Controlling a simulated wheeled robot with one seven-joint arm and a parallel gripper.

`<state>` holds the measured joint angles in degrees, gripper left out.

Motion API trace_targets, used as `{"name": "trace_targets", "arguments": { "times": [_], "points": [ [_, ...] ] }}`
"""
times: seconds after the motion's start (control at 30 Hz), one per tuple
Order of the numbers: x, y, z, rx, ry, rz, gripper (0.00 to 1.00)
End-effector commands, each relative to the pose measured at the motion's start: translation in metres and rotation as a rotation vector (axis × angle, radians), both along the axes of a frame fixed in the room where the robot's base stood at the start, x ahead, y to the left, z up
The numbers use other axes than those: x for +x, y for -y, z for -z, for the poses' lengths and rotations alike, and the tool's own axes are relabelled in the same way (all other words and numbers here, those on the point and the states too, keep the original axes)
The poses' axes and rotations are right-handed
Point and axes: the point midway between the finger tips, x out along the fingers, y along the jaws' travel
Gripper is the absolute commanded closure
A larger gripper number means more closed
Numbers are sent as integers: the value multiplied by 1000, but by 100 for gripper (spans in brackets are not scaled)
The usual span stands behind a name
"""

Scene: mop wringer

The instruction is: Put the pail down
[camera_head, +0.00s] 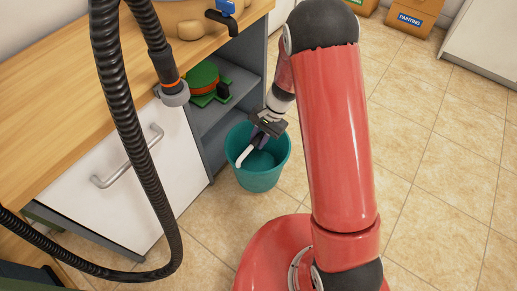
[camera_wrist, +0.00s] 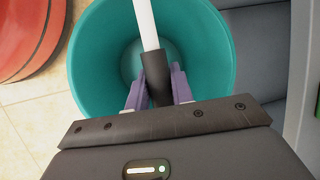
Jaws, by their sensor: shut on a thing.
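The teal pail (camera_head: 262,178) is below my gripper (camera_head: 261,136), in front of the open shelf unit. It looks upright, with its base at or just above the tiled floor; I cannot tell whether it touches. Its white handle (camera_head: 243,157) slants up to the gripper. In the wrist view my gripper (camera_wrist: 158,88) is shut on the dark grip of the handle (camera_wrist: 147,22), with a purple-grey finger on each side. The pail's round opening (camera_wrist: 88,65) lies beneath the fingers and looks empty where I can see in.
The shelf unit (camera_head: 240,82) holds a green and red item (camera_head: 203,78). A white cabinet door (camera_head: 130,185) is at left, under the wooden counter (camera_head: 55,110). A black hose (camera_head: 125,125) hangs in front. Open tiled floor (camera_head: 430,150) lies to the right.

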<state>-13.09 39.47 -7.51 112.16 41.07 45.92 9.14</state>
Motion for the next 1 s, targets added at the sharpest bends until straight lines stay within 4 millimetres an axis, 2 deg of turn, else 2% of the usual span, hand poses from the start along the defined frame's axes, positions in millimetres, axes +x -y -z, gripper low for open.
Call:
{"name": "trace_targets", "arguments": {
  "times": [0.17, 0.4, 0.8, 0.83, 0.97, 1.0],
  "points": [
    [0, 0, 12, 1, 1, -1, 100],
    [0, 0, 46, 0, 0, 1, 100],
    [0, 0, 52, 0, 2, 0, 100],
    [0, 0, 51, 0, 2, 0, 73],
    [0, 0, 51, 0, 1, -1, 56],
    [0, 0, 51, 0, 1, -1, 55]
  ]
}}
